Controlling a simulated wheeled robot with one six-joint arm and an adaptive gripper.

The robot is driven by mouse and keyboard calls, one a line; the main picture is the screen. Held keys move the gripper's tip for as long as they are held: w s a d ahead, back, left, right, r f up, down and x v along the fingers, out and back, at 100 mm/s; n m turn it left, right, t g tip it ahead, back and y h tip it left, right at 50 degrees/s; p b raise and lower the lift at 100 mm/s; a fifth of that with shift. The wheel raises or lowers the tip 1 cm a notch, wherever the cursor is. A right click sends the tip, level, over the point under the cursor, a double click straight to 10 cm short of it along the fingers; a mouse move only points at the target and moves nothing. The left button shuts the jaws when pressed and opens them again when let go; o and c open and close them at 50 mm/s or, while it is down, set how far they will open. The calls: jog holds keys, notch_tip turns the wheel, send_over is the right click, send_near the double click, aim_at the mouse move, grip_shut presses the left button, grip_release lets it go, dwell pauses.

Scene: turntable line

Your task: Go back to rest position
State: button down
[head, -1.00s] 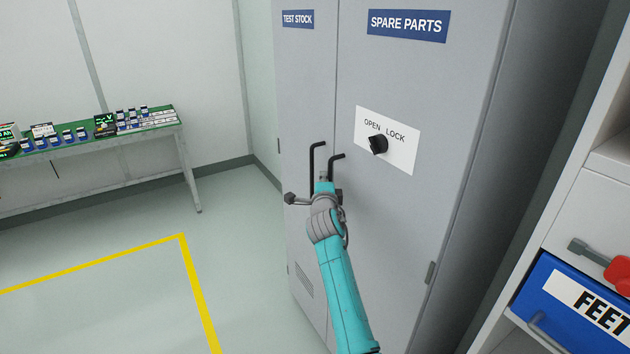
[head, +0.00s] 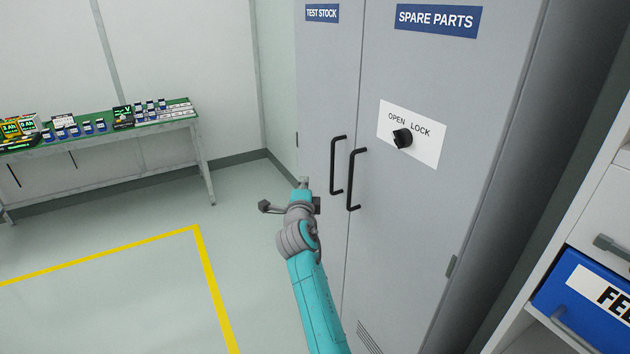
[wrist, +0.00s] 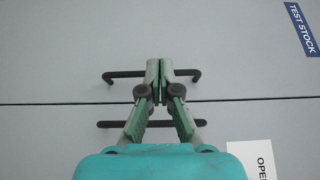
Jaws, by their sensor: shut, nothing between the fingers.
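My gripper (wrist: 166,80) is shut and empty in the wrist view, its two green fingers together. In that view it overlaps the two black door handles, and I cannot tell the gap between them from that view alone. In the head view my gripper (head: 304,183) is at the end of my teal arm, left of the handles and apart from them in the picture. The left handle (head: 334,166) and the right handle (head: 351,180) are on the grey cabinet (head: 440,200), whose two doors look closed.
A black knob (head: 402,138) sits on the OPEN LOCK plate. A shelf with a blue FEET bin (head: 553,286) stands at the right. A green-topped bench (head: 175,108) with small boxes is at the back left. The floor inside the yellow line (head: 100,264) is clear.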

jog(key=s+d+f+n+g, duration=0.1)
jog(key=s+d+f+n, duration=0.2)
jog(key=s+d+f, duration=0.5)
jog(key=s+d+f+n, duration=0.15)
jog(key=s+f, duration=0.45)
jog(key=f, duration=0.6)
jog(key=s+d+f+n+g+y, duration=0.15)
jog(key=s+d+f, duration=0.3)
jog(key=s, duration=0.45)
jog(key=s+d+f+n, duration=0.3)
jog(key=s+d+f, duration=0.15)
jog(key=s, duration=0.35)
jog(key=s+d+n, duration=0.2)
jog(key=s+d, duration=0.1)
jog(key=s, duration=0.8)
jog(key=s+d+n, duration=0.2)
jog(key=s+d, duration=0.1)
jog(key=s, duration=0.8)
jog(key=s+d+r+n+h, duration=0.1)
jog(key=s+r+n, duration=0.1)
jog(key=s+r, duration=0.4)
jog(key=s+d+r+n+h, duration=0.1)
jog(key=s+r, duration=0.5)
jog(key=s, duration=0.7)
jog(key=shift+d+r+n+g, duration=0.15)
jog(key=shift+d+n+g, duration=0.2)
jog(key=shift+d+n, duration=0.35)
jog(key=c, duration=1.9)
grip_release()
jog(key=shift+h, duration=0.25)
